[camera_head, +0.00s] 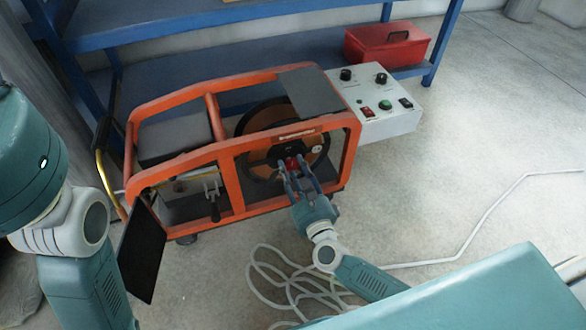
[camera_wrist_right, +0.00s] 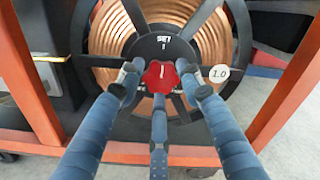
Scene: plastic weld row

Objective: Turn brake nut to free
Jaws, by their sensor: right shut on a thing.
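The brake nut (camera_wrist_right: 161,75) is a red lobed knob with a white line on it. It sits at the hub of a black spoked reel wound with copper-coloured wire (camera_wrist_right: 103,30). The plate above it reads "SET" with a mark below. In the head view the nut (camera_head: 291,163) is partly covered by my right gripper (camera_head: 294,172). My right gripper's fingers (camera_wrist_right: 163,80) are shut on the nut from both sides, with a third finger below. The nut's white line stands about upright, near the SET mark. My left gripper is out of the head view; only my left arm shows.
The reel stands inside an orange-framed machine (camera_head: 220,155). A grey control box (camera_head: 385,125) with knobs is at its right. A blue shelf (camera_head: 180,75) with a red toolbox (camera_head: 388,45) stands behind. A pale cable (camera_head: 275,280) lies coiled on the floor; the floor at right is mostly clear.

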